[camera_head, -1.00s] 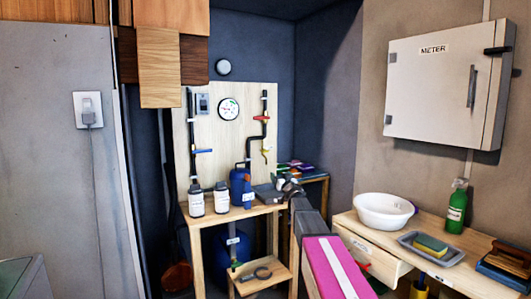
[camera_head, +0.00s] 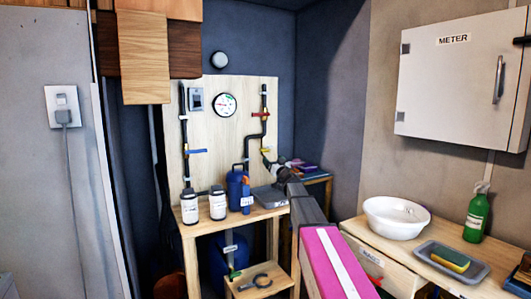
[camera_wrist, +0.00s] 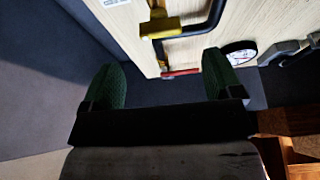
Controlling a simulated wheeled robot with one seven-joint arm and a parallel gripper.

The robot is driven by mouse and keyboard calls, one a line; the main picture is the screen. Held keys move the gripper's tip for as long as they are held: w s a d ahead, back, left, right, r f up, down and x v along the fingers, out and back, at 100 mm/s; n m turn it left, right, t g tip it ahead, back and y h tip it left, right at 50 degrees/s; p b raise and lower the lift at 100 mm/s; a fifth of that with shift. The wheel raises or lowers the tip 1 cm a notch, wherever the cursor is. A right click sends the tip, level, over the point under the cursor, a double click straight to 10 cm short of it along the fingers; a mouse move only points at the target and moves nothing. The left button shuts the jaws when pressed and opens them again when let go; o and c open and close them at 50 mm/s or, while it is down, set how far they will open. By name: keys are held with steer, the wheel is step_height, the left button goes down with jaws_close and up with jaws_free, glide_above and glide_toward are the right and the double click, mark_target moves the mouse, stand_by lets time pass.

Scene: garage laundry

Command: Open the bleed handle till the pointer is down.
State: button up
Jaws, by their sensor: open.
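The wooden pipe board (camera_head: 211,142) carries a round gauge (camera_head: 224,105); its pointer is too small to read surely. On the right-hand pipe sit a red handle (camera_head: 261,115) and, lower, a yellow fitting (camera_head: 264,149). A blue handle (camera_head: 196,151) is on the left pipe. No bleed label is readable. In the wrist view the yellow fitting (camera_wrist: 160,28), red handle (camera_wrist: 181,73) and part of the gauge (camera_wrist: 240,53) show. My gripper (camera_wrist: 162,82) is open and empty, its green fingers apart, in front of the board below the yellow fitting, not visibly touching it.
White bottles (camera_head: 189,207) and a blue container (camera_head: 236,186) stand on the bench under the board. A grey box (camera_head: 269,196) is close to my arm. At the right, a counter holds a white basin (camera_head: 396,217) and a green spray bottle (camera_head: 476,213).

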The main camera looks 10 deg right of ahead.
mark_target(266, 150)
steer(key=x, duration=0.9)
steer(key=c, duration=0.9)
